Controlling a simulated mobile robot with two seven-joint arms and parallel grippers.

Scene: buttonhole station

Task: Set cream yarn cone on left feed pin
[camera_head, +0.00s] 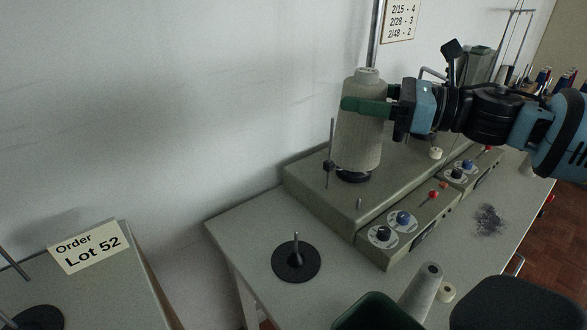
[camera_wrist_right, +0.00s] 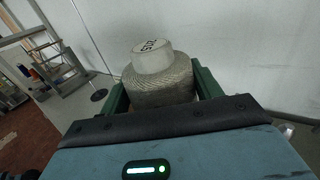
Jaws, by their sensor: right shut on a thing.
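The cream yarn cone (camera_head: 359,140), grey-cream in this light, is upright above the grey machine's left end. My right gripper (camera_head: 366,108) is shut around its upper part, with green fingers on both sides; the cone also shows between them in the right wrist view (camera_wrist_right: 160,82), with a printed label on top. A black round base (camera_head: 353,175) is directly under the cone; I cannot tell whether they touch, and any pin there is hidden. Another black disc with a short upright pin (camera_head: 296,258) stands empty on the table. My left gripper is not in view.
The machine (camera_head: 320,192) has knobs in front and a thin rod (camera_head: 331,145) just left of the cone. A grey cone (camera_head: 422,290), a green bin (camera_head: 378,313) and a dark seat (camera_head: 515,305) are at the front. A Lot 52 sign (camera_head: 90,247) stands left.

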